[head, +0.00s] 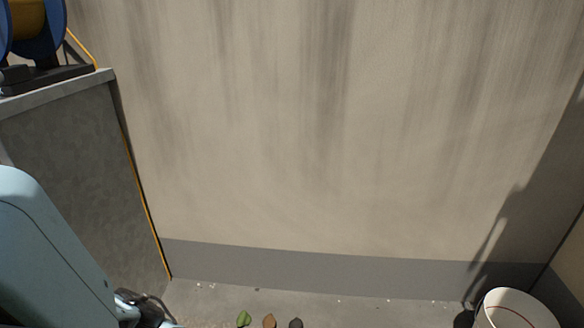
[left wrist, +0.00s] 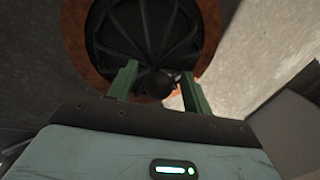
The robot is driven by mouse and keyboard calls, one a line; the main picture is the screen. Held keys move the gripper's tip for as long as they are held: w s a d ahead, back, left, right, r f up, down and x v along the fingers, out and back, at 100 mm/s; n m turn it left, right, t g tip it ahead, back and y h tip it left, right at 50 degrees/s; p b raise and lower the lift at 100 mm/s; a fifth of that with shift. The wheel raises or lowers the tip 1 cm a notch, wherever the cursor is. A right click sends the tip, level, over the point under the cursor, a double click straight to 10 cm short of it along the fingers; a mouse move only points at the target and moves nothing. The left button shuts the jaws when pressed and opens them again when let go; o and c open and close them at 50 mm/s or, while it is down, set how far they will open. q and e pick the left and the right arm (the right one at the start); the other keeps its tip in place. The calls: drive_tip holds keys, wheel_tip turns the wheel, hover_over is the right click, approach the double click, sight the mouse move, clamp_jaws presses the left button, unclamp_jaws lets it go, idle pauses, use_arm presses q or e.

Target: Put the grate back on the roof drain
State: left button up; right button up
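The left wrist view shows a dark round grate (left wrist: 128,28) with radial ribs and a ball-like knob (left wrist: 160,84) in its middle. A rust-brown ring (left wrist: 76,42), which looks like the drain's rim, surrounds it in this view. I cannot tell whether the grate sits in the ring or above it. My left gripper (left wrist: 158,88) has its two green fingers apart, one on each side of the knob, with a small gap seeming to show. In the head view only my left arm shows at lower left; grate and drain are out of frame. My right gripper is not in view.
A grey block (head: 70,170) stands at left with a blue-and-yellow reel (head: 32,25) on top and an orange line down its edge. A streaked wall (head: 340,130) closes the back. Leaves (head: 243,319) lie at its foot. A white bucket (head: 515,310) stands at lower right.

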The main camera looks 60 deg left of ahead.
use_arm(q)
drive_tip(key=shift+r, duration=0.25)
wheel_tip(320, 180, up, 12)
drive_tip(key=s+a+p, duration=0.1)
drive_tip(key=s+p, duration=0.1)
drive_tip(key=p, duration=0.4)
drive_tip(key=shift+f+p, duration=0.2)
drive_tip(key=shift+p, duration=0.15)
